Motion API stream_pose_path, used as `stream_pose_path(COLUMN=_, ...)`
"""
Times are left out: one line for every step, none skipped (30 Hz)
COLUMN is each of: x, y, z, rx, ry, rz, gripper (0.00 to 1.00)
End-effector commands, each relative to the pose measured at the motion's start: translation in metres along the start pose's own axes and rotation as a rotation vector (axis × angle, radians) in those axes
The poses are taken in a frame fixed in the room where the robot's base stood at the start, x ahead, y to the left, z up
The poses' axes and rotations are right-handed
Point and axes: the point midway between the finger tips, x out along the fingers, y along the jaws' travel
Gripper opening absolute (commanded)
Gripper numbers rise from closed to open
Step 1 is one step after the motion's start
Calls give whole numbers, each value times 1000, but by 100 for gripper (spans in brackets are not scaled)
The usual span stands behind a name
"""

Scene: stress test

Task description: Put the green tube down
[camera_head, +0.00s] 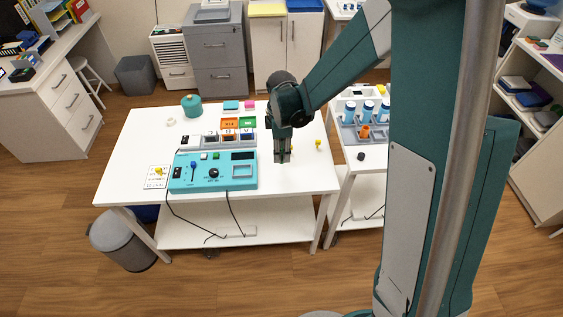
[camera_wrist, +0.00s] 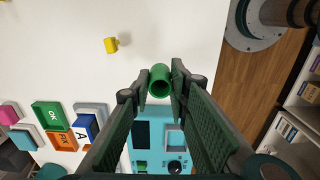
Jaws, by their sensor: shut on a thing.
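The green tube (camera_wrist: 160,82) is a short open-ended cylinder. In the wrist view it sits between the two fingertips of my gripper (camera_wrist: 157,84), which is shut on it. I look at its open end. In the head view my gripper (camera_head: 283,157) points down over the white table (camera_head: 150,140), just right of the teal control box (camera_head: 213,171). The tube is too small there to make out clearly, and I cannot tell whether it touches the tabletop.
A small yellow piece (camera_head: 319,144) stands right of my gripper. Orange (camera_head: 230,124) and green (camera_head: 248,122) trays are behind the box. A teal pot (camera_head: 191,106) is at back left. White tabletop around the yellow piece is bare.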

Motion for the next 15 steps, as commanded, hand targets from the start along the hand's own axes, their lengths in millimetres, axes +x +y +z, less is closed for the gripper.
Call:
stream_pose_path(x=5, y=0, z=0, rx=0, ry=0, rz=0, gripper=10)
stream_pose_path(x=7, y=0, z=0, rx=0, ry=0, rz=0, gripper=10)
stream_pose_path(x=8, y=0, z=0, rx=0, ry=0, rz=0, gripper=10)
stream_pose_path(x=9, y=0, z=0, rx=0, ry=0, rz=0, gripper=10)
stream_pose_path(x=10, y=0, z=0, rx=0, ry=0, rz=0, gripper=10)
stream_pose_path(x=10, y=0, z=0, rx=0, ry=0, rz=0, gripper=10)
stream_pose_path(x=10, y=0, z=0, rx=0, ry=0, rz=0, gripper=10)
stream_pose_path(x=10, y=0, z=0, rx=0, ry=0, rz=0, gripper=10)
stream_pose_path(x=10, y=0, z=0, rx=0, ry=0, rz=0, gripper=10)
stream_pose_path(x=10, y=0, z=0, rx=0, ry=0, rz=0, gripper=10)
stream_pose_path(x=10, y=0, z=0, rx=0, ry=0, rz=0, gripper=10)
stream_pose_path(x=10, y=0, z=0, rx=0, ry=0, rz=0, gripper=10)
stream_pose_path(x=10, y=0, z=0, rx=0, ry=0, rz=0, gripper=10)
stream_pose_path(x=10, y=0, z=0, rx=0, ry=0, rz=0, gripper=10)
stream_pose_path(x=11, y=0, z=0, rx=0, ry=0, rz=0, gripper=10)
